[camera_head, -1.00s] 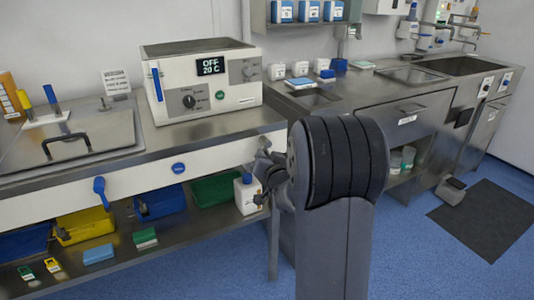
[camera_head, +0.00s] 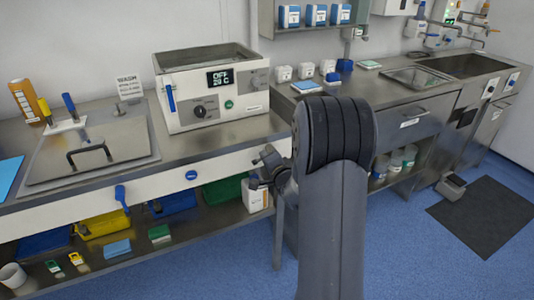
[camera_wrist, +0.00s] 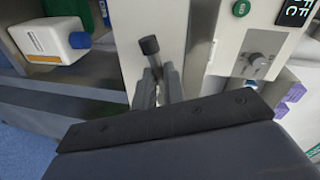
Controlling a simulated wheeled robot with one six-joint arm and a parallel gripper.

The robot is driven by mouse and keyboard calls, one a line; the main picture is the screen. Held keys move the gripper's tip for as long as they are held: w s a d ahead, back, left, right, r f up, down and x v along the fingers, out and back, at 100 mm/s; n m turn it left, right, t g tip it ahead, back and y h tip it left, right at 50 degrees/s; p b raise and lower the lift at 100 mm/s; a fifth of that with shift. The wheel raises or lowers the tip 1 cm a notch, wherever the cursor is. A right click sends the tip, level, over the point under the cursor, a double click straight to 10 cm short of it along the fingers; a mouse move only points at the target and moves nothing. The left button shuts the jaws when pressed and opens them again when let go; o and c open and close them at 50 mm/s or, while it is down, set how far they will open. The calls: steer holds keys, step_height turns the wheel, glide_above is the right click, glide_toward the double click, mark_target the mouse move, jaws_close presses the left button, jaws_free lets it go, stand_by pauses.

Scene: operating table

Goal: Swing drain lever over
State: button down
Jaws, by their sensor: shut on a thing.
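In the head view my gripper (camera_head: 266,164) is at the right end of the white counter front, below the heated bath (camera_head: 205,88). The lever is too small and too covered there to make out.
A white bottle with a blue cap (camera_wrist: 45,40) stands on the lower shelf beside my gripper.

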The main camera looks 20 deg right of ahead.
steer(key=shift+r+m+p, duration=0.25)
steer(key=shift+m+p, duration=0.15)
steer(key=shift+p, duration=0.1)
steer(key=c, duration=1.5)
jaws_free()
steer(key=s+r, duration=0.2)
steer(key=s, duration=0.8)
steer(key=shift+s, duration=0.3)
steer(key=shift+w, duration=0.1)
